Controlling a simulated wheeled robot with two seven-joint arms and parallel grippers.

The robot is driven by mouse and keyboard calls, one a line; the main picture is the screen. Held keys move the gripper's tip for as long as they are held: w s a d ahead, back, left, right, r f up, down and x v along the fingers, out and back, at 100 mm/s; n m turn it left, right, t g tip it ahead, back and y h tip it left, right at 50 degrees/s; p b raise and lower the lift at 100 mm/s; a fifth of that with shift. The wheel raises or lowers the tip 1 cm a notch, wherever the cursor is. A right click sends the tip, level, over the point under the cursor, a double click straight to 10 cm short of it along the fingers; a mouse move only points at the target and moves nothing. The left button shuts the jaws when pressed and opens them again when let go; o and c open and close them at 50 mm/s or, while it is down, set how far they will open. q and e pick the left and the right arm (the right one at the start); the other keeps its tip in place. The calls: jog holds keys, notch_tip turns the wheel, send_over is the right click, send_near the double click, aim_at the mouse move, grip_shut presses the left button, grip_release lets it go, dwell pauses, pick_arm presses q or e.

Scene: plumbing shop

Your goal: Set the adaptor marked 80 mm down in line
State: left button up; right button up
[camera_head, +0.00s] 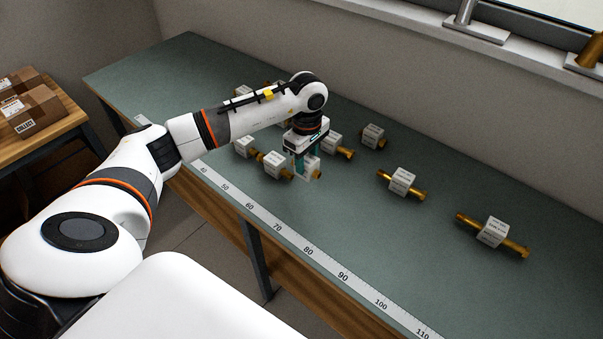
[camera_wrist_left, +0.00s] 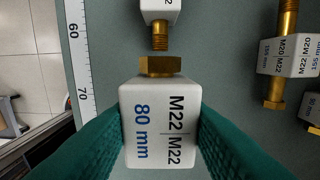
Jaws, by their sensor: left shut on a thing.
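The adaptor marked 80 mm (camera_wrist_left: 150,120) is a white block with brass ends, also lettered M22. It sits between the green pads of my left gripper (camera_wrist_left: 160,140) in the left wrist view, with its brass hex end pointing up the picture. In the head view my left gripper (camera_head: 304,160) is shut on this adaptor (camera_head: 314,170), low over the bench beside the near row; I cannot tell whether it touches the bench. Another white adaptor (camera_wrist_left: 160,10) lies just ahead of its hex end, its brass thread (camera_wrist_left: 160,38) nearly in line. My right gripper is not in view.
A ruler strip (camera_head: 308,251) runs along the near edge of the green bench (camera_head: 360,240). More adaptors lie at the near row (camera_head: 276,166), behind (camera_head: 373,134) and to the right (camera_head: 403,181), (camera_head: 494,232). An adaptor marked 155 mm (camera_wrist_left: 288,55) lies right of the held one.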

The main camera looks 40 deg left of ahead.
aim_at(306, 170)
pick_arm(q)
notch_tip(306, 170, down, 3)
jog(key=shift+w+a+r+p, duration=0.1)
jog(key=shift+p, duration=0.2)
jog(key=shift+f, duration=0.6)
notch_tip(306, 170, down, 3)
jog(key=shift+f+p, duration=0.15)
jog(key=shift+p, duration=0.4)
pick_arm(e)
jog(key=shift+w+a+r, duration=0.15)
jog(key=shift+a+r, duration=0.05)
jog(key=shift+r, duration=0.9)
pick_arm(q)
jog(key=shift+f, duration=0.15)
jog(key=o, duration=1)
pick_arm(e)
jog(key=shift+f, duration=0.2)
pick_arm(q)
jog(key=shift+o, duration=0.2)
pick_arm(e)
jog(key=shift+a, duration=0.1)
